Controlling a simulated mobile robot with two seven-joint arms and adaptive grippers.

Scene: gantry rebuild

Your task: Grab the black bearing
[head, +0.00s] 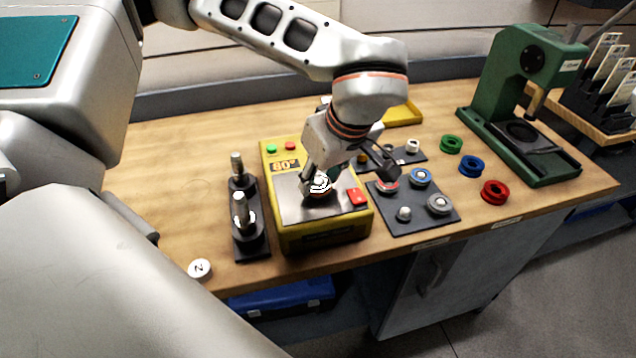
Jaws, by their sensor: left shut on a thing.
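My left gripper (346,178) reaches down over the metal plate of the yellow heater (315,237), whose display reads 80°. It is shut on a small ring-shaped part (320,184), probably a bearing, at the plate; dark and bright bands show on it, with some red below. The fingers partly cover it, so I cannot tell its true colour or whether it touches the plate. No plainly black bearing shows elsewhere. A dark tray (419,224) right of the heater holds a red-rimmed bearing (388,187), a blue one (420,178) and a grey one (439,204).
A dark stand with two metal posts (245,222) is left of the heater. Green (451,144), blue (470,166) and red (494,192) rings lie on the bench near a green press (520,90). A white disc (199,268) lies at the front edge. Bench behind the posts is clear.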

